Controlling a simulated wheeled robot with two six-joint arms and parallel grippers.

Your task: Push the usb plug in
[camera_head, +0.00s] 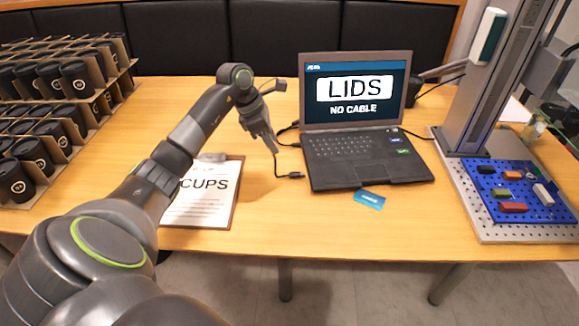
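The open laptop (357,158) stands on the wooden table, and its screen reads "LIDS" and "NO CABLE". A small dark usb plug (295,175) on a thin black cable lies beside the laptop's left edge, near its front. It looks apart from the laptop, though the gap is small. My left gripper (273,147) points down to the left of the laptop, just above and behind the plug. The cable runs close under its fingertips. I cannot tell whether the fingers hold it. My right gripper is out of view.
A clipboard (207,208) reading "CUPS" lies left of the laptop. A blue card (369,199) lies in front of it. Racks of black cups (75,80) fill the left. The marker's blue bed (515,190) with small coloured blocks stands right. The table's front middle is clear.

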